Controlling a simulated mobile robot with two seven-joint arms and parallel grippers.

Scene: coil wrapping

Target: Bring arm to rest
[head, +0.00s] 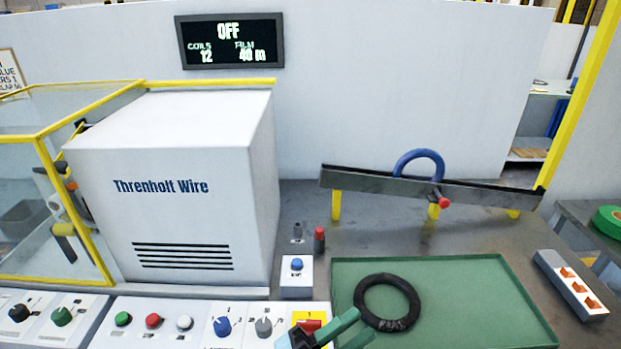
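My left gripper (358,327) shows at the bottom edge, over the front of the bench between the control panel and the green tray. Its two green fingers are apart with nothing seen between them. A red switch handle (309,325) on a yellow plate is right beside it, partly covered by the gripper. The rest of the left arm is hardly in view. My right gripper is not in view.
A black coil (363,301) lies in the green tray (480,290). A blue coil (420,158) stands at the sloped rail (470,193). The white machine (175,190) stands left, behind the control panel (185,341). An orange-buttoned box (570,285) lies right. The display (229,40) reads OFF.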

